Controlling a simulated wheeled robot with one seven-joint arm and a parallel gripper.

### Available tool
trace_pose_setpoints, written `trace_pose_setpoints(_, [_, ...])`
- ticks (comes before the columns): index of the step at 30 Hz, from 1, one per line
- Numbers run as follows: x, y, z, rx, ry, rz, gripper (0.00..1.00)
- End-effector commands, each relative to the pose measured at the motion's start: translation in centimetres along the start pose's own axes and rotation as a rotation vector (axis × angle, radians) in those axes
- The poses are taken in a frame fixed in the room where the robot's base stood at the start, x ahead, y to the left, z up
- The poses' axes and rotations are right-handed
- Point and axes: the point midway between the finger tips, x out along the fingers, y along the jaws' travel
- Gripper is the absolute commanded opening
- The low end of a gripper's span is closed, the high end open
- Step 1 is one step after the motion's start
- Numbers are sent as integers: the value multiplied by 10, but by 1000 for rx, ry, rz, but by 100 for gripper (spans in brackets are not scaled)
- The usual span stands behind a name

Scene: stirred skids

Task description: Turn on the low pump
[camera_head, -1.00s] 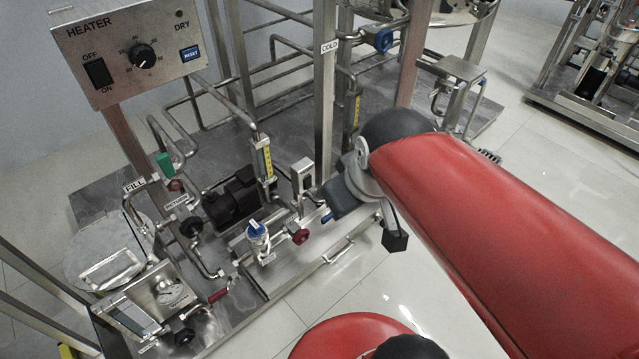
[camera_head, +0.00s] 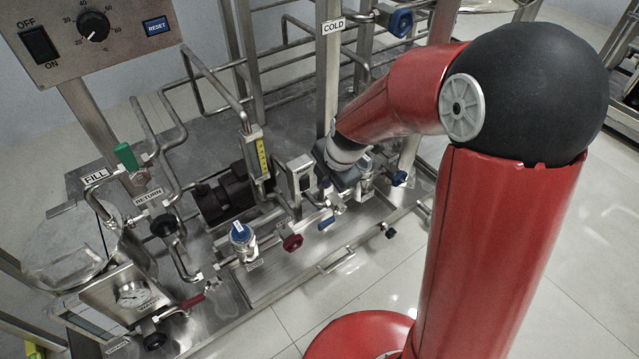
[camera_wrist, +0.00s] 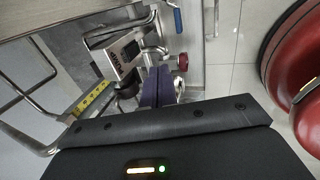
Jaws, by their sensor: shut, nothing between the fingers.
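A small steel switch box (camera_head: 299,169) with a dark switch on its face stands low on the skid, to the right of a dark pump motor (camera_head: 226,197). In the wrist view the box (camera_wrist: 121,57) carries a label that seems to read PUMP and sits just beyond and left of the fingers. My gripper (camera_head: 327,172) is beside the box on its right, partly hidden by my wrist. In the wrist view my gripper (camera_wrist: 158,82) shows purple fingers closed together, with nothing between them. I cannot tell whether the fingers touch the box or which way the switch is set.
A heater panel (camera_head: 80,38) is at the upper left. A blue-topped valve (camera_head: 241,234), a red knob (camera_head: 292,243) and a yellow-scaled gauge (camera_head: 261,157) stand close to the box. A COLD-labelled post (camera_head: 326,75) rises behind. Open floor (camera_head: 545,270) lies to the right.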

Motion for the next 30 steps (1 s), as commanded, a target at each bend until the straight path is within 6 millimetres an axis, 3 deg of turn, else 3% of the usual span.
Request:
trace_pose_setpoints(14, [10, 0, -1, -8, 3, -2, 0])
trace_pose_setpoints(28, [103, -1, -1, -7, 3, -4, 0])
trace_pose_setpoints(30, [107, 11, -1, -11, 0, 1, 0])
